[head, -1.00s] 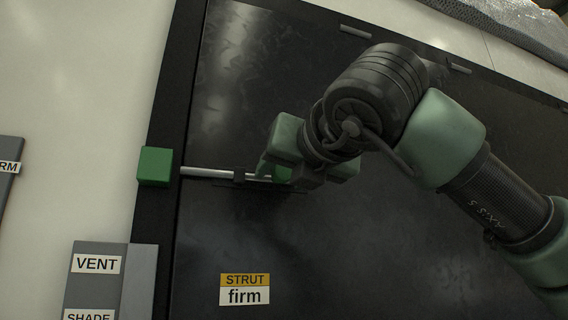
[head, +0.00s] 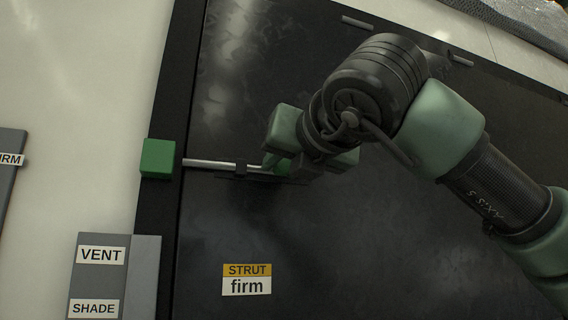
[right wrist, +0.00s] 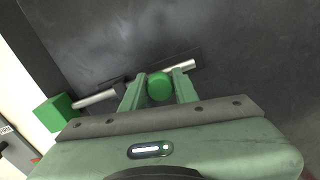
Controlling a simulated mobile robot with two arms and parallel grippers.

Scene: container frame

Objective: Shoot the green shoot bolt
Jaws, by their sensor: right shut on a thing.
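The green shoot bolt is a metal rod (head: 208,164) with a green knob, lying across the dark panel (head: 350,240). The rod shows on both sides of the fingers. My left gripper is in neither view.
A label reading STRUT firm (head: 247,280) is on the panel below the bolt. A grey plate with VENT and SHADE labels (head: 98,285) is at the lower left. Short grey bars (head: 357,23) sit along the panel's top edge.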

